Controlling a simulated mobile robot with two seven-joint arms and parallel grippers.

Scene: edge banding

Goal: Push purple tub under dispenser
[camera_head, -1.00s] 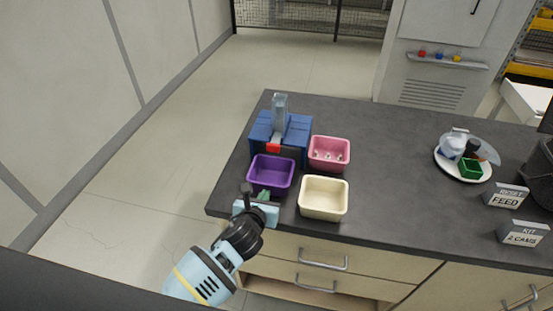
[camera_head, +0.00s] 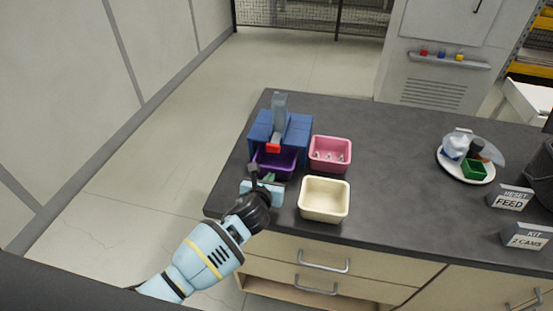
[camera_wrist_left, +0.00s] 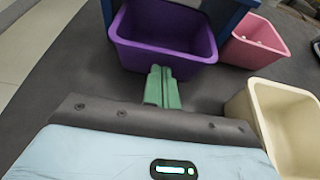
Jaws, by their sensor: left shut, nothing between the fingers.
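The purple tub (camera_head: 276,163) stands on the dark counter, its back part under the front of the blue dispenser (camera_head: 295,131), which has a grey upright chute and a red block on its front. In the left wrist view the empty purple tub (camera_wrist_left: 165,38) fills the top middle. My left gripper (camera_head: 268,177) is at the tub's near side. Its green fingers (camera_wrist_left: 161,75) are shut with nothing between them, their tips at the tub's near wall; I cannot tell whether they touch it. My right gripper is not in view.
A pink tub (camera_head: 330,153) with small pieces in it stands right of the dispenser. An empty cream tub (camera_head: 323,199) is close to the right of my left gripper. A white plate (camera_head: 487,178) with items and two label signs are farther right. The counter's middle is clear.

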